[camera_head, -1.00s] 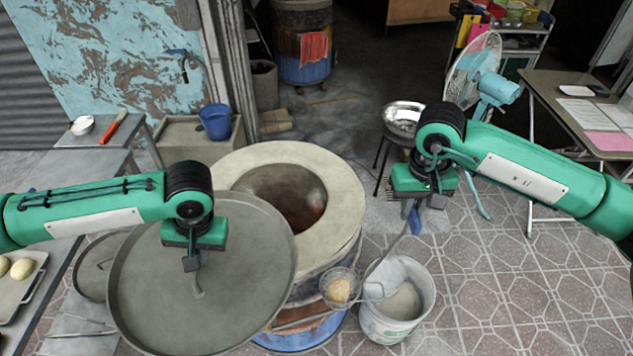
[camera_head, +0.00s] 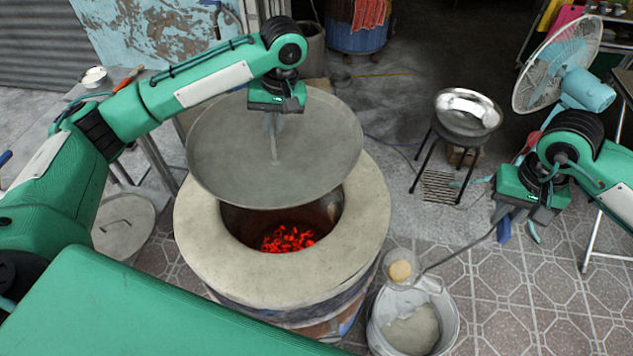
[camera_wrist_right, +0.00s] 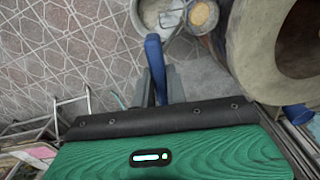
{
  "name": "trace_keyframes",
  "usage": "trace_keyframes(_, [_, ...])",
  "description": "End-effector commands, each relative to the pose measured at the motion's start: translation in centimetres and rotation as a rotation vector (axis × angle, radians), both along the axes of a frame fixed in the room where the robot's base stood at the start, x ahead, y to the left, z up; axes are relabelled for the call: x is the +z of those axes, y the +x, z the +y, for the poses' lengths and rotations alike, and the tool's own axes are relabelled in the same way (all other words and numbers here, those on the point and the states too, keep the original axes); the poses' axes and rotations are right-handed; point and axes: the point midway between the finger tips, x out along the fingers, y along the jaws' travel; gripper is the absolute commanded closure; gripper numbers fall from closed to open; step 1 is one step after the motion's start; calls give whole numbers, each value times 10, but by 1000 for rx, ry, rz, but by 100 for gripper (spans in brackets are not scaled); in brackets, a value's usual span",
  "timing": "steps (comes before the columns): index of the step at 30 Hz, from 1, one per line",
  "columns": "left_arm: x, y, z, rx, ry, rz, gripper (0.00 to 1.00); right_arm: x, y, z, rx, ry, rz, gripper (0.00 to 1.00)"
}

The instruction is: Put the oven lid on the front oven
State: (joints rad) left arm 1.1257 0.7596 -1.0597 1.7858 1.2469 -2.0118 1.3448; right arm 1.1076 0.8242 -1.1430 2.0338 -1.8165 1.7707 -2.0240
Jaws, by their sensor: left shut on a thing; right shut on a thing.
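The round grey oven lid (camera_head: 230,150) is held by my left gripper (camera_head: 272,120), which is shut on the handle at its middle. The lid hangs tilted above the back part of the front oven (camera_head: 205,235) and hides that part of the mouth. Red glowing coals (camera_head: 288,238) show in the open front part. My right gripper (camera_head: 518,208) is shut on the long handle of a skimmer (camera_head: 470,248), whose basket holds a round tan piece (camera_head: 400,270). In the right wrist view, my right gripper (camera_wrist_right: 160,80) has a blue grip (camera_wrist_right: 155,60) between its fingers.
A white bucket (camera_head: 370,335) stands at the oven's front right, under the skimmer. A metal bowl (camera_head: 468,110) on a stand is behind right, near a fan (camera_head: 560,65). Another round lid (camera_head: 122,235) lies at the left. Tiled floor is free at the front right.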

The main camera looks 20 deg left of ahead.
Motion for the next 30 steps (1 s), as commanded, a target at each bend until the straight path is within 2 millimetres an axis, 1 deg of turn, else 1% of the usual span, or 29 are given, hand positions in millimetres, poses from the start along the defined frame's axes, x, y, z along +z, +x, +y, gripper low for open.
trace_keyframes(1, [-10, -1, -1, 0, -1, 4, 100, -2, 0, 0, 0, 1, 0, 100])
trace_keyframes(7, [-49, -2, -1, 0, -1, 5, 100, -9, 0, 0, 0, 1, 0, 100])
trace_keyframes(8, [-55, -2, 0, 1, -1, 5, 100, -8, 0, 0, 0, 1, -1, 100])
trace_keyframes(15, [-111, -1, 0, -1, 2, 3, 100, 0, 0, 0, 0, 1, 0, 100])
trace_keyframes(18, [-129, -1, 0, 0, 1, 0, 100, 1, 0, 0, 0, 1, 0, 100])
trace_keyframes(21, [-140, -1, 0, -1, 0, 0, 100, 2, 0, 0, 0, 1, 0, 100])
trace_keyframes(26, [-149, -1, 0, -1, 0, 0, 100, 3, 0, 0, 0, 1, 0, 100])
trace_keyframes(30, [-165, -1, 0, -2, 2, 1, 100, 5, 0, 0, 0, 1, 0, 100])
